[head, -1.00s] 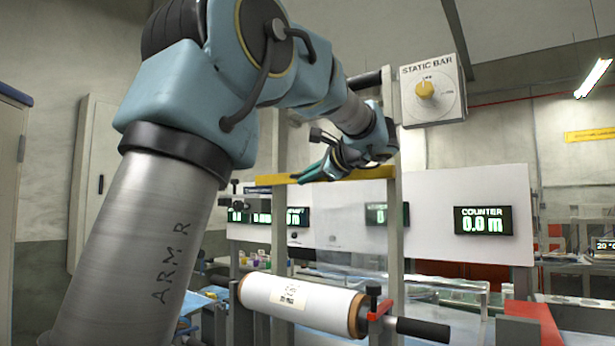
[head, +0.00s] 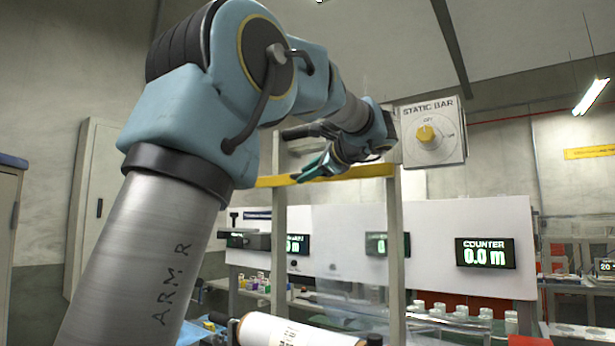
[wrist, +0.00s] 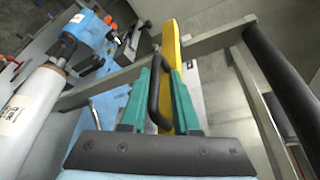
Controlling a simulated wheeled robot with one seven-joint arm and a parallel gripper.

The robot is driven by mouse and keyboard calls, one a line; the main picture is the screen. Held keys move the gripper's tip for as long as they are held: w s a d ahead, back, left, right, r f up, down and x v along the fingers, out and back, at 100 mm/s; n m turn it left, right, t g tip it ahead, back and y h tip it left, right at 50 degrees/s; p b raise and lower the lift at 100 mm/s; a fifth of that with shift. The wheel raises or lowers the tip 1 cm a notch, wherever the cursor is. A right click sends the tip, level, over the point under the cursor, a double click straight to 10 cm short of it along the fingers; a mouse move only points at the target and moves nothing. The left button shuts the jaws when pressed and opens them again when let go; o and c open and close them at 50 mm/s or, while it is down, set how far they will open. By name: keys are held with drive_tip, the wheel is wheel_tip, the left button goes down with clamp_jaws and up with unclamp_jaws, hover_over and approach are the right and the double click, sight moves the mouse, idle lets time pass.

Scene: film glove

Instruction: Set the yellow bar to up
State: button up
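The yellow bar (head: 352,173) runs level across two grey upright posts in the head view, below the static bar box. It also shows in the wrist view (wrist: 172,48), behind my fingers. A dark loop handle (wrist: 155,98) stands out from the bar between the two teal fingers. My gripper (head: 314,167) is at the bar, and its fingers (wrist: 166,75) look closed about this handle. The handle lies along the left finger; contact on the right is hard to see.
A static bar box (head: 431,132) with a yellow knob is above right. A white film roll (head: 295,331) is below. A counter display (head: 485,253) is on the white panel behind. A dark roller (wrist: 285,75) lies right of the fingers in the wrist view.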

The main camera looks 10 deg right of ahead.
drive_tip(key=shift+s, duration=0.1)
drive_tip(key=shift+s+d, duration=0.2)
drive_tip(key=shift+s, duration=0.05)
drive_tip(key=b+v, duration=0.3)
drive_tip(key=v, duration=0.7)
drive_tip(key=shift+r, duration=0.2)
drive_tip(key=shift+f, duration=0.1)
drive_tip(key=w+a+f+n+g+h, duration=0.1)
drive_tip(key=a+f+g, duration=0.25)
drive_tip(key=f, duration=0.65)
drive_tip(key=w+a+f+n+g+h, duration=0.15)
drive_tip(key=a+f, duration=0.35)
drive_tip(key=f, duration=0.5)
drive_tip(key=w+a+f+n+g, duration=0.1)
drive_tip(key=w+a+f+g, duration=0.2)
drive_tip(key=f, duration=0.7)
drive_tip(key=s+a+f+n+g+h, duration=0.2)
drive_tip(key=s+a+f+n, duration=0.5)
drive_tip(key=f, duration=0.5)
drive_tip(key=s+a+f+n+g+h, duration=0.2)
drive_tip(key=s+a+f+n, duration=0.5)
drive_tip(key=s+f, duration=0.4)
drive_tip(key=shift+a+f+n+g, duration=0.25)
drive_tip(key=shift+f+n+g, duration=0.05)
drive_tip(key=shift+f+n, duration=0.15)
